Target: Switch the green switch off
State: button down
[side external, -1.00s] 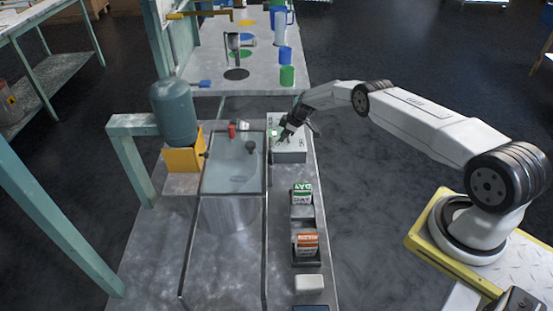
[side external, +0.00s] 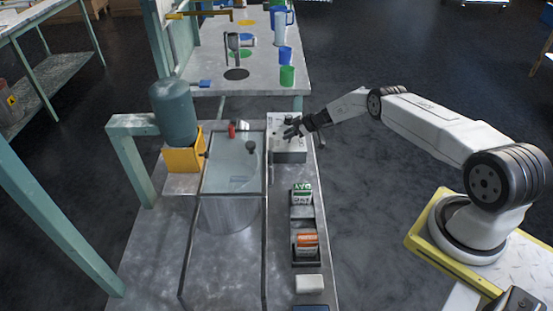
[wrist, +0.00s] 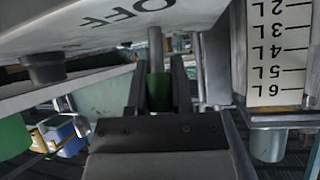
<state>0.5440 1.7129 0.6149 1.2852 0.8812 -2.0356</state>
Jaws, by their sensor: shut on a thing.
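The green switch (wrist: 157,92) has a green grip on a grey stem that comes out of a pale panel (wrist: 85,30). The word OFF, seen upside down, is printed on the panel beside the stem. My gripper (wrist: 158,85) is shut on the green grip, with one dark finger on each side of it in the wrist view. In the side view my gripper (side external: 291,130) is at the top of the grey-white control box (side external: 290,156). It hides the switch there, and the switch's exact position cannot be told.
A dark knob (wrist: 45,68) sits on the panel left of the switch. A scale marked in litres (wrist: 278,45) stands close on the right. In the side view a water tank (side external: 232,165) is left of the box, and labelled packs (side external: 302,198) stand in front of it.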

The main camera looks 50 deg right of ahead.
jog(key=shift+s+d+t+y, duration=0.1)
jog(key=shift+t+y, duration=0.2)
jog(key=shift+y, duration=0.1)
jog(key=c, duration=0.5)
grip_release()
jog(key=shift+s+d+r, duration=0.1)
jog(key=shift+s+d, duration=0.05)
jog(key=v, duration=0.7)
jog(key=shift+s, duration=0.15)
jog(key=shift+r, duration=0.1)
dwell(0.5)
